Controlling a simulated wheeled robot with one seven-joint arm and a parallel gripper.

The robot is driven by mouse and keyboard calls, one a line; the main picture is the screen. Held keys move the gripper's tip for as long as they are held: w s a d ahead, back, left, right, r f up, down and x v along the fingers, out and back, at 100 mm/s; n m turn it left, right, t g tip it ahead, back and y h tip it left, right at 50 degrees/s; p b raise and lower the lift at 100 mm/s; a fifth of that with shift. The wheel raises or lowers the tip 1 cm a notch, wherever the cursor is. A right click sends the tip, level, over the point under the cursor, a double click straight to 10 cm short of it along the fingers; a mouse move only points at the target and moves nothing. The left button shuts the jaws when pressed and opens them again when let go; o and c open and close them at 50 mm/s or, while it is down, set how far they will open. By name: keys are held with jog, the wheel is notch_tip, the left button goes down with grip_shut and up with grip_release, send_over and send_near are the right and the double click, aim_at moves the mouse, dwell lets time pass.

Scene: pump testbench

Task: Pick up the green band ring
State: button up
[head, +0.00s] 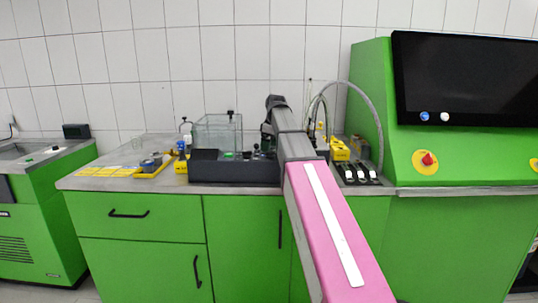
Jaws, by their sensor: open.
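A small green spot (229,155) shows on the dark bench unit below the clear box; it may be the green band ring, but it is too small to tell. My arm reaches over the counter from the lower right. My gripper (266,148) is open and points down at the right end of the dark unit, to the right of the green spot. It is small and partly hidden by my arm, and I see nothing held in it.
A clear box (217,132) stands on the dark unit (222,173). A yellow tray (153,166) with small parts and a yellow holder (181,165) stand to the left. Hoses (358,92) and black-and-white parts (361,174) are to the right, beside the green cabinet (370,85).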

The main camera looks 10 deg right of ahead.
jog(key=shift+f, duration=0.45)
jog(key=c, duration=1.1)
notch_tip(320, 180, up, 10)
jog(key=shift+r, duration=0.1)
